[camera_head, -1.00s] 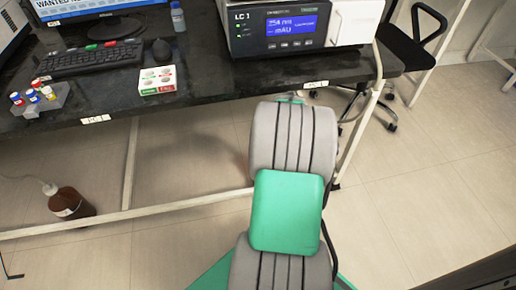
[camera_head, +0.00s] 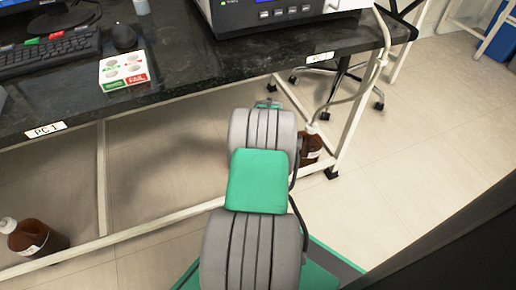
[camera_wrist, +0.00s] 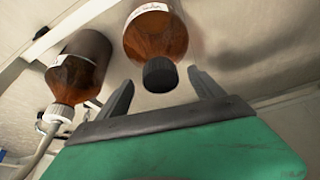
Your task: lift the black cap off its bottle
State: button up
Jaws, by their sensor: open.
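The black cap (camera_wrist: 160,74) sits on a brown glass bottle (camera_wrist: 156,36) in the wrist view, which appears upside down there. My gripper (camera_wrist: 160,79) is open. Its two dark fingers stand on either side of the cap in the picture, with visible space at both sides. I cannot tell how far the fingertips are from the cap in depth. In the head view my arm hides the black-capped bottle and most of the gripper.
A second brown bottle (camera_wrist: 78,65) with a white cap and tube stands beside it; a brown bottle also shows right of my arm (camera_head: 311,146). Another brown bottle (camera_head: 34,239) stands at left. The dark bench (camera_head: 190,62) and its white frame rail (camera_head: 150,233) are close.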

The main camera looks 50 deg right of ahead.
jog(key=shift+w+d+f, duration=0.1)
jog(key=shift+f, duration=0.05)
jog(key=c, duration=1.4)
jog(key=shift+r+p, duration=0.5)
notch_tip(320, 180, up, 3)
jog(key=shift+r+p, duration=0.2)
jog(key=shift+p, duration=1.05)
jog(key=s+a+p, duration=0.2)
jog(key=s+a, duration=0.2)
jog(key=s+a+p, duration=0.2)
jog(key=s+a, duration=0.2)
jog(key=s, duration=0.1)
jog(key=s+a+f+p, duration=0.1)
jog(key=s+a+p, duration=0.2)
jog(key=s+a, duration=0.1)
jog(key=shift+s+a, duration=0.1)
jog(key=shift+s, duration=0.1)
jog(key=shift+r, duration=0.1)
